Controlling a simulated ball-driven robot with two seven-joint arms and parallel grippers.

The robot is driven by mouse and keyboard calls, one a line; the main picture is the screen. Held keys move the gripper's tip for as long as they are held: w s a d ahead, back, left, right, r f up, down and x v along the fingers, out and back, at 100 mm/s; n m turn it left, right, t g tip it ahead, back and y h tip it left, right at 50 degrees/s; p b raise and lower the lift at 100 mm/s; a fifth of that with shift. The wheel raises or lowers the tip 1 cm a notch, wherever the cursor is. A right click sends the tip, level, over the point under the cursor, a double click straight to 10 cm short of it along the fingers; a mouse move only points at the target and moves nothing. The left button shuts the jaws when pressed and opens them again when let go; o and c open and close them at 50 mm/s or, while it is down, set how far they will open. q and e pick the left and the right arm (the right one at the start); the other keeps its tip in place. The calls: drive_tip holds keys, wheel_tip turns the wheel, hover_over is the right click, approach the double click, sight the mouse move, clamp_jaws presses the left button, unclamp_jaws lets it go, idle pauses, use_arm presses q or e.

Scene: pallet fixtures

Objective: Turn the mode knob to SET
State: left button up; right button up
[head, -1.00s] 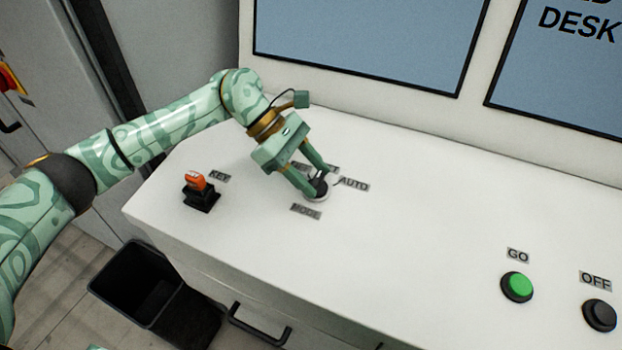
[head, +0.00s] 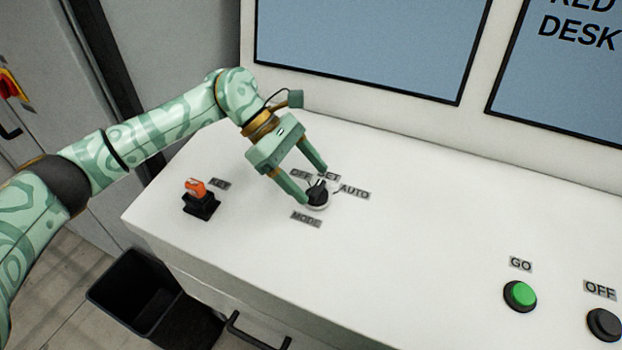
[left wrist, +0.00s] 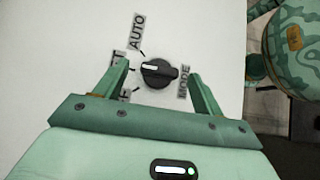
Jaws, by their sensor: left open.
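The black mode knob (head: 318,193) sits on a pale round base on the white desk, among the labels OFF (head: 300,174), SET (head: 329,176), AUTO (head: 354,191) and MODE (head: 306,219). In the left wrist view the knob (left wrist: 159,73) has a white pointer line turned toward the middle tick, by the partly hidden SET label (left wrist: 118,59). My left gripper (head: 315,187) is open over the knob, one finger on each side. In the left wrist view its fingers (left wrist: 160,72) show clear gaps to the knob. My right gripper is not in view.
A green GO button (head: 520,295) and a dark OFF button (head: 604,323) are at the right. Screens (head: 365,45) rise behind. The desk between knob and buttons is clear.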

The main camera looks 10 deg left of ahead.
use_arm(q)
drive_tip(key=v, duration=1.4)
drive_tip(key=shift+a+r+b, duration=0.25)
drive_tip(key=shift+a+b, duration=0.05)
drive_tip(key=shift+b, duration=0.05)
